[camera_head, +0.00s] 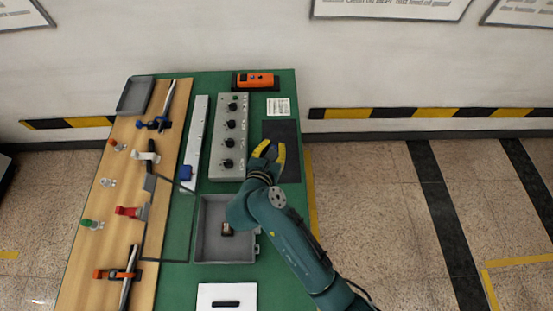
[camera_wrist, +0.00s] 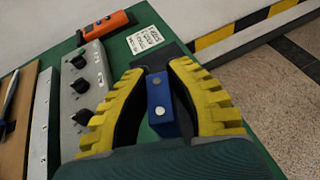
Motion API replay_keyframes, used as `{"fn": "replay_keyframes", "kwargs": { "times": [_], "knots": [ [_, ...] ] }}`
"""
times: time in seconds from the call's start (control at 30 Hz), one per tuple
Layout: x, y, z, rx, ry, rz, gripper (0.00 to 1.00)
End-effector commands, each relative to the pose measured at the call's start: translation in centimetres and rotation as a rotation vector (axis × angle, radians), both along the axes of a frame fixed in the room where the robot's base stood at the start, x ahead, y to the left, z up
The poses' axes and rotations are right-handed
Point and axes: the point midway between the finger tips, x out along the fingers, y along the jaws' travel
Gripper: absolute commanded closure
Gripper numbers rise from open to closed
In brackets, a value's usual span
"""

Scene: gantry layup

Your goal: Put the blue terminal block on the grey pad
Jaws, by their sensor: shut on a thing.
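The blue terminal block (camera_wrist: 160,101) is between the yellow ridged fingers of my gripper (camera_wrist: 157,90) in the wrist view, with two light round spots on its faces. My gripper (camera_head: 268,151) is shut on it. In the head view the fingers are over the left part of the dark grey pad (camera_head: 289,133), and the held block cannot be made out there. The pad also shows behind the fingers in the wrist view (camera_wrist: 174,52). I cannot tell how high the block is above the pad.
A grey control box with black knobs (camera_head: 234,171) stands just left of the pad. An orange device (camera_head: 256,80) and a printed label (camera_head: 278,107) lie beyond it. A grey bin (camera_head: 211,252) is nearer me. Another blue piece (camera_head: 186,173) is by the metal rail.

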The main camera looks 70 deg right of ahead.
Motion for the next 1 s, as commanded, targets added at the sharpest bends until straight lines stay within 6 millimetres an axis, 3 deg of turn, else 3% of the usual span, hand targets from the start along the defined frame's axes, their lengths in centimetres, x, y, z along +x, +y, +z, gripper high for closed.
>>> {"fn": "replay_keyframes", "kwargs": {
  "times": [0.03, 0.2, 0.4, 0.73, 1.0],
  "knots": [
    [-0.8, -1.3, -1.9, -0.001, -0.004, -0.035, 1.0],
    [-2.0, -3.0, -2.8, 0.003, -0.003, -0.085, 1.0],
    [-2.1, -3.0, -7.0, 0.006, 0.0, -0.084, 1.0],
    [-2.0, -2.9, -11.8, 0.006, 0.0, -0.082, 1.0],
    [-2.0, -3.0, -12.0, 0.003, -0.003, -0.083, 1.0]
  ]
}}
